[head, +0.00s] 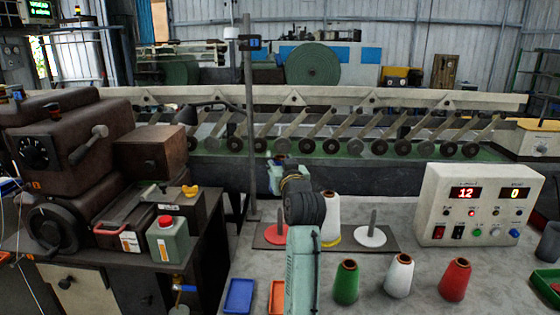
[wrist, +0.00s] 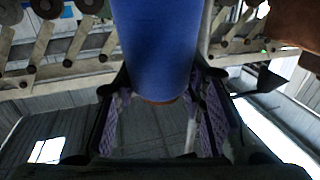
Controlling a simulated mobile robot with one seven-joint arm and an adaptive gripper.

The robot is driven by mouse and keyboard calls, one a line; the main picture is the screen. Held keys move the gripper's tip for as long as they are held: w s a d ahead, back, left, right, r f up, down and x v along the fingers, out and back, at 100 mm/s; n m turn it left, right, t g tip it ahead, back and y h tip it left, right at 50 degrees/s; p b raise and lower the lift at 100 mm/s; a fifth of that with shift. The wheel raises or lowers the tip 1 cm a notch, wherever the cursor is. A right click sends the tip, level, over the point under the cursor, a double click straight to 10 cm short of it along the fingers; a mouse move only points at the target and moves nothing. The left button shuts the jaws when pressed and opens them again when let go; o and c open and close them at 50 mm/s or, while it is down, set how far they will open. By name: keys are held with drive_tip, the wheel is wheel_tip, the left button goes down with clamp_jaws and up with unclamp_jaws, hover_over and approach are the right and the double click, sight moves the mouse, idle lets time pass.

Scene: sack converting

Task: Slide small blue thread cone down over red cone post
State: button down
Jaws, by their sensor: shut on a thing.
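The small blue thread cone (wrist: 157,45) is between the two purple-padded fingers of my gripper (wrist: 163,76) in the wrist view. My gripper is shut on it, and the cone's narrow brownish end shows between the fingers. In the head view my gripper (head: 276,176) is raised behind my arm, above the table and in front of the long machine; the cone is not clear there. The red cone post has a red base disc (head: 277,237) on the dark plate, partly hidden by my arm. The cone and the post appear apart.
A white cone (head: 331,215) stands on a yellow base just right of my arm. A bare post on a white disc (head: 370,236) is further right. Green (head: 346,282), white (head: 399,275) and red (head: 455,279) cones stand in front. A control box (head: 474,205) is at right.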

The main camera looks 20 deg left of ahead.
drive_tip(key=shift+f+b, duration=1.4)
drive_tip(key=shift+f, duration=0.85)
drive_tip(key=shift+f, duration=0.15)
drive_tip(key=shift+f+b, duration=1.25)
drive_tip(key=shift+f, duration=0.85)
drive_tip(key=shift+s+f+b, duration=0.15)
drive_tip(key=shift+f+b, duration=0.55)
drive_tip(key=shift+f, duration=0.4)
drive_tip(key=c, duration=1)
unclamp_jaws()
drive_tip(key=shift+o, duration=0.2)
drive_tip(key=r+v, duration=0.1)
drive_tip(key=v, duration=0.7)
drive_tip(key=shift+s+r, duration=0.2)
drive_tip(key=shift+r, duration=0.05)
